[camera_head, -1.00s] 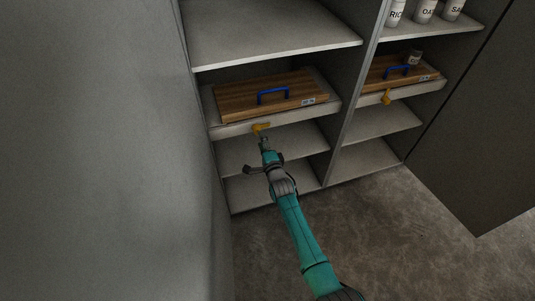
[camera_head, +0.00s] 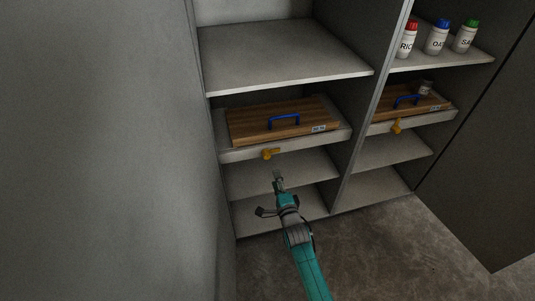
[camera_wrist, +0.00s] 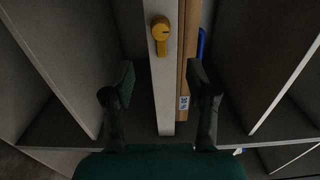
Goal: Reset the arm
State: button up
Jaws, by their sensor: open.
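My gripper (camera_head: 278,180) is in the lower middle of the head view, in front of the left shelf column and below a yellow handle (camera_head: 271,153). In the wrist view my gripper (camera_wrist: 160,80) has its two fingers spread wide with nothing between them in contact. The yellow handle (camera_wrist: 160,30) shows beyond the fingertips, on the front of a pale drawer or tray edge (camera_wrist: 164,100). The gripper is apart from the handle.
A wooden lidded box (camera_head: 250,123) with a blue handle (camera_head: 284,121) sits on the left drawer. Another wooden box (camera_head: 430,102) and yellow handle (camera_head: 396,126) are at right. Labelled bottles (camera_head: 437,38) stand above. A grey wall (camera_head: 100,150) is close at left; floor (camera_head: 375,245) is clear.

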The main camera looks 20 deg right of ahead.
jog(key=s+f+n+g, duration=0.25)
jog(key=s+n, duration=0.65)
jog(key=s, duration=2.4)
jog(key=s+r+n, duration=0.4)
jog(key=s+r, duration=0.4)
jog(key=s, duration=0.3)
jog(key=s+r+n, duration=0.5)
jog(key=s+r, duration=0.4)
jog(key=s, duration=0.2)
jog(key=shift+a+g, duration=0.2)
jog(key=shift+g, duration=0.15)
